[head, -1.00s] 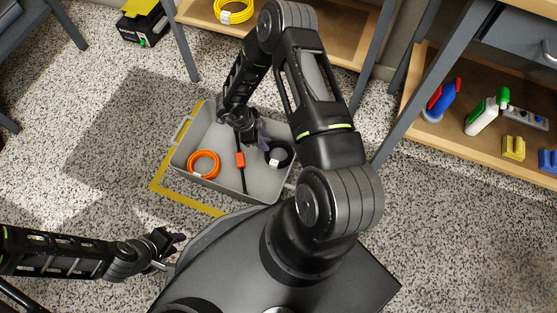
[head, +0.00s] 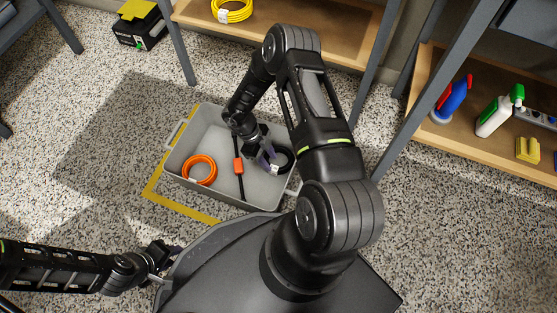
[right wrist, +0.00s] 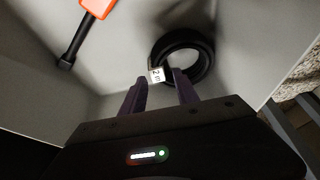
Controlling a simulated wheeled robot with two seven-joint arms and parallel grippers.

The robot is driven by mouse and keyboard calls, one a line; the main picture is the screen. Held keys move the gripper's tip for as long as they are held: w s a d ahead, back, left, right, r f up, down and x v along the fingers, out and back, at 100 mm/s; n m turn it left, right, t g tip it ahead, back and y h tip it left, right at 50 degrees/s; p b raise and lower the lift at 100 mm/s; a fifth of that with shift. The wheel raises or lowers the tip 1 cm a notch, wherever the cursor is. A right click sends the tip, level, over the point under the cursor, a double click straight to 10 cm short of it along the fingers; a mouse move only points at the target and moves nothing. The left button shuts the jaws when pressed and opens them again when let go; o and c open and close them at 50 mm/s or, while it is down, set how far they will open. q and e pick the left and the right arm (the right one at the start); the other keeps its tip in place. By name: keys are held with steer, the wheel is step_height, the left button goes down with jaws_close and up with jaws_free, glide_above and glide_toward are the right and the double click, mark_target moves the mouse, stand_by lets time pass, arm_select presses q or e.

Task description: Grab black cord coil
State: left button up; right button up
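The black cord coil (head: 285,158) lies in the right part of a grey bin (head: 215,199) on the floor. In the right wrist view the coil (right wrist: 204,62) is a black ring with a white tag (right wrist: 156,75). My right gripper (head: 269,156) is open inside the bin at the coil's near-left side. In the right wrist view its two purple fingers (right wrist: 162,84) are apart. One fingertip overlaps the ring's near edge and the tag lies between the tips; I cannot tell if they touch.
An orange cord coil (head: 200,169) and a black tool with an orange part (head: 238,165) lie in the bin. Yellow tape (head: 180,206) marks the floor around it. Shelves (head: 300,40) with a yellow coil (head: 232,10) stand behind. Open floor is at the left.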

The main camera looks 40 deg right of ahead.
mark_target(274, 167)
steer(key=b+x, duration=0.3)
steer(key=x, duration=0.1)
steer(key=shift+f, duration=0.2)
steer(key=shift+s+f, duration=0.25)
steer(key=shift+f, duration=0.05)
steer(key=shift+c, duration=0.3)
jaws_close()
stand_by(0.3)
stand_by(1.1)
